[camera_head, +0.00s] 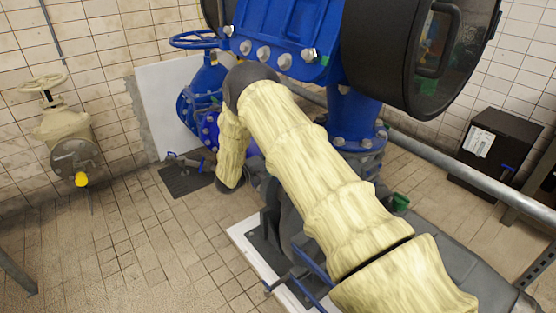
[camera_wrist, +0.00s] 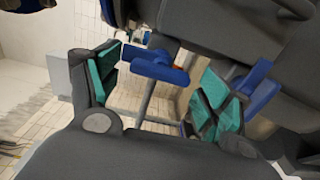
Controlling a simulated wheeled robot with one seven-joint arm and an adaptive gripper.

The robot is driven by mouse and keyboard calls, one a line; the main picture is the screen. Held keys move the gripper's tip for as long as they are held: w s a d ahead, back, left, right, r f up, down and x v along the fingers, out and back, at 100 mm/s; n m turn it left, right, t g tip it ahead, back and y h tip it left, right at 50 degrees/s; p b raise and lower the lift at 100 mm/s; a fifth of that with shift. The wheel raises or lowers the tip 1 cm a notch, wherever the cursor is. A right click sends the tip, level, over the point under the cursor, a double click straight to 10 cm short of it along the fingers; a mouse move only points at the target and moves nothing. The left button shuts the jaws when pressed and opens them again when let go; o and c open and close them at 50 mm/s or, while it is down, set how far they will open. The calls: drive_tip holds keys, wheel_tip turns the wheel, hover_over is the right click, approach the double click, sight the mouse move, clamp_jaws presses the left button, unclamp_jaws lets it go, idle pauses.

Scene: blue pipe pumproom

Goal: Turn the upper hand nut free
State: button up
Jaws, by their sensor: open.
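In the wrist view a blue winged hand nut (camera_wrist: 155,68) sits at the upper end of a grey rod. My gripper (camera_wrist: 160,80) is open, with its teal-padded fingers on either side of this nut. A gap shows between the nut and each pad, so I see no grip on it. A second blue winged piece (camera_wrist: 258,85) shows beyond the right finger and is partly hidden by it. I cannot tell for certain which piece is the upper nut. In the head view my sleeved arm covers much of the middle, and I cannot make out the gripper or nut there.
Dark grey bodies crowd the top and right of the wrist view. The head view shows blue pipework (camera_head: 290,35), a blue handwheel (camera_head: 195,40), a cream valve (camera_head: 62,125) and a grey rail (camera_head: 470,165). The tiled floor (camera_head: 120,240) at left is largely clear.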

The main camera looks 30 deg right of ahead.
drive_tip(key=a, duration=1.2)
drive_tip(key=shift+s, duration=0.45)
